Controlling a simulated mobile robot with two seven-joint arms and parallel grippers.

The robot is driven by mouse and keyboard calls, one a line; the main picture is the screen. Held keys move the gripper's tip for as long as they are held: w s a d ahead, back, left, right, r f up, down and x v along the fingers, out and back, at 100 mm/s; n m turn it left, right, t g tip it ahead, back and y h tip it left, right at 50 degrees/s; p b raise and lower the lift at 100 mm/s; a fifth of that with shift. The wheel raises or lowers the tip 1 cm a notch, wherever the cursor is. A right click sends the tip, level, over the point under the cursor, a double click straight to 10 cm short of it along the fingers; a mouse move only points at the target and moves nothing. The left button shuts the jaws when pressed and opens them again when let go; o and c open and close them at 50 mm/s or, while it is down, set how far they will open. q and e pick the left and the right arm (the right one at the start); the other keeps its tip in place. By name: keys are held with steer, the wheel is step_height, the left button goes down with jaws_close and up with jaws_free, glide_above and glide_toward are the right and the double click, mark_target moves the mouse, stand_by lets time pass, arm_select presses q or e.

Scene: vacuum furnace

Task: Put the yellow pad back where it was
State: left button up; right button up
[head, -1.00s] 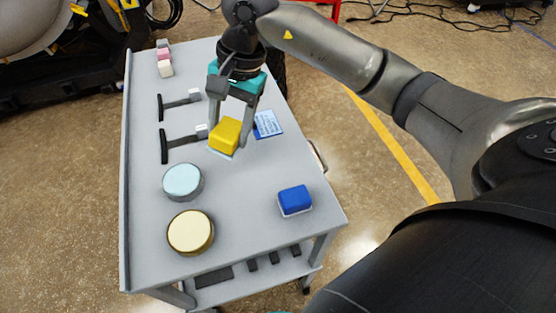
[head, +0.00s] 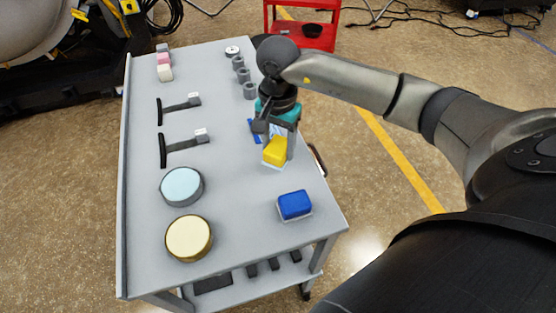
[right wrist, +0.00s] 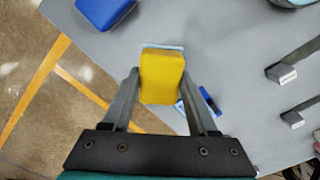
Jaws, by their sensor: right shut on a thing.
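The yellow pad (head: 275,151), with a pale underside, is between the fingers of my right gripper (head: 279,147) near the right edge of the grey cart top (head: 235,210). In the right wrist view the pad (right wrist: 161,78) sits between the two fingertips of my gripper (right wrist: 160,82), which is shut on it. I cannot tell whether its underside touches the cart. A blue pad (head: 295,205) lies nearer the front right corner, apart from the gripper. My left gripper is not in view.
Small grey cylinders (head: 243,75) stand at the back right. A blue-marked card (head: 254,131) is mostly hidden behind my gripper.

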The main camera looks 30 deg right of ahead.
mark_target(278, 145)
steer(key=shift+f+b, duration=0.3)
steer(key=shift+f, duration=2.5)
steer(key=o, duration=1.2)
steer(key=shift+r, duration=0.1)
step_height(278, 145, up, 12)
steer(key=shift+p, duration=0.5)
